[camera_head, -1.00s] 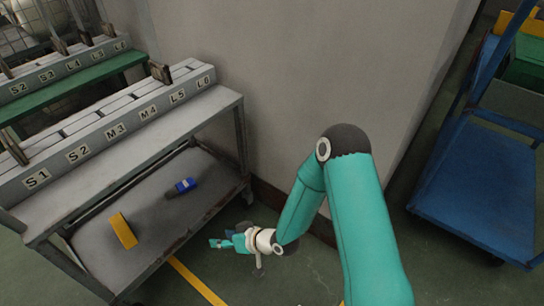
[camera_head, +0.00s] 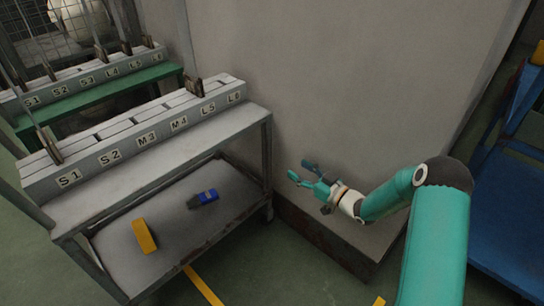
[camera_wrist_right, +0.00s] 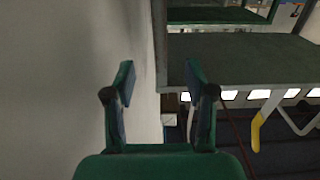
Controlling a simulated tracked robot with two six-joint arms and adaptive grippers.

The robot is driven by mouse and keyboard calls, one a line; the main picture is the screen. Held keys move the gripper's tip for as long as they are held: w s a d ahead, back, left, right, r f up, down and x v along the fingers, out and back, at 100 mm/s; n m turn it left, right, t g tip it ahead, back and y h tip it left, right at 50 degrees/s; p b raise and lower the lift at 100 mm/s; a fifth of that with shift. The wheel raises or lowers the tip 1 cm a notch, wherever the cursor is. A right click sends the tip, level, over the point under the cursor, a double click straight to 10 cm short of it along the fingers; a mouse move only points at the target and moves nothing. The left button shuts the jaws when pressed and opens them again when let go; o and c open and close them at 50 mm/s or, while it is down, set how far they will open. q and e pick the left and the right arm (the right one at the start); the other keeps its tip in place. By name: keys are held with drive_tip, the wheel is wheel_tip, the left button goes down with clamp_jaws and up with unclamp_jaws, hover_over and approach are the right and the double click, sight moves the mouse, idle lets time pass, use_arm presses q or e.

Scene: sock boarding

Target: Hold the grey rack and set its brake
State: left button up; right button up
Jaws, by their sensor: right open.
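The grey rack (camera_head: 205,143) stands at the left in the head view, with labels from S1 to L6 along its upper edge and a lower shelf. I cannot make out its brake. My right gripper (camera_head: 300,171) is open and empty, just right of the rack's right end and apart from it, in front of the pale wall. In the right wrist view its two fingers (camera_wrist_right: 159,85) are spread with nothing between them. My left gripper is not in view.
On the rack's lower shelf lie a yellow block (camera_head: 144,236) and a blue-and-dark item (camera_head: 204,198). A second, green rack (camera_head: 100,97) stands behind. The pale wall (camera_head: 350,90) is close behind my gripper. A blue cart (camera_head: 510,215) stands at the right.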

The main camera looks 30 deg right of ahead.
sight(269, 152)
drive_tip(key=x, duration=1.5)
drive_tip(key=shift+c, duration=0.3)
clamp_jaws()
drive_tip(key=shift+a, duration=0.1)
